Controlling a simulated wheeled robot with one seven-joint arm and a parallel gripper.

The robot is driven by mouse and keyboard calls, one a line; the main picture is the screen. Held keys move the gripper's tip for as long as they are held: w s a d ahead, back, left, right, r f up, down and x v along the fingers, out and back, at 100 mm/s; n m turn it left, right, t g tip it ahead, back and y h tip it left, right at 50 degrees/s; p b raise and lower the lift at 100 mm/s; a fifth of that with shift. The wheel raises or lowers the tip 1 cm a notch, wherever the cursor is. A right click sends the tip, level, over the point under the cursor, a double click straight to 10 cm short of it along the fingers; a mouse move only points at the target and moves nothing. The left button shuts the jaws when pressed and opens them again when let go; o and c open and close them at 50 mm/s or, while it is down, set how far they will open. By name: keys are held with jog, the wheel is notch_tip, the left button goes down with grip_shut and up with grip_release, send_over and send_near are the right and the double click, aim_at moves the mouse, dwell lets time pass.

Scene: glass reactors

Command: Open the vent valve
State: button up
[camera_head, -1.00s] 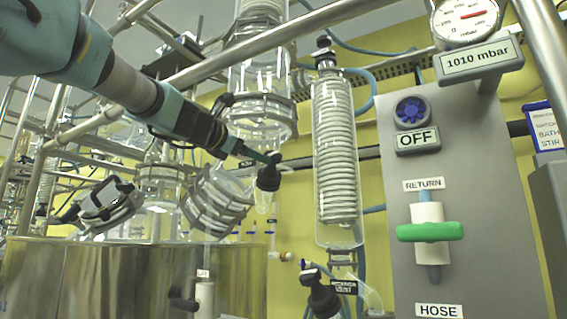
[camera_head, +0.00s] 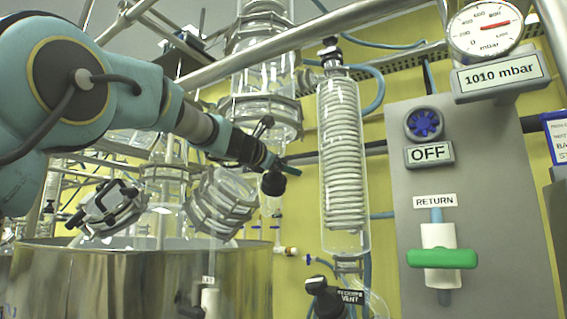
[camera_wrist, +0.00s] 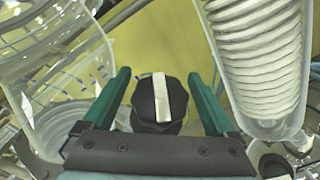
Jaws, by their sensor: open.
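A black knob (camera_head: 272,183) with a pale bar across its face sits on glassware left of the coiled condenser; its label is too small to read. In the wrist view this knob (camera_wrist: 145,103) lies between my two green fingers, with a gap on each side. My gripper (camera_head: 281,167) is open around or just in front of it; I cannot tell the depth. My gripper is well above that one.
The glass coil condenser (camera_head: 344,160) stands close right of my gripper. A metal rail (camera_head: 280,55) crosses above. A grey panel (camera_head: 490,190) with a green handle (camera_head: 442,258) and a blue knob (camera_head: 424,123) stands at right. A steel vessel (camera_head: 95,280) is below left.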

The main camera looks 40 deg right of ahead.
jog(key=shift+c, duration=0.3)
jog(key=c, duration=1.3)
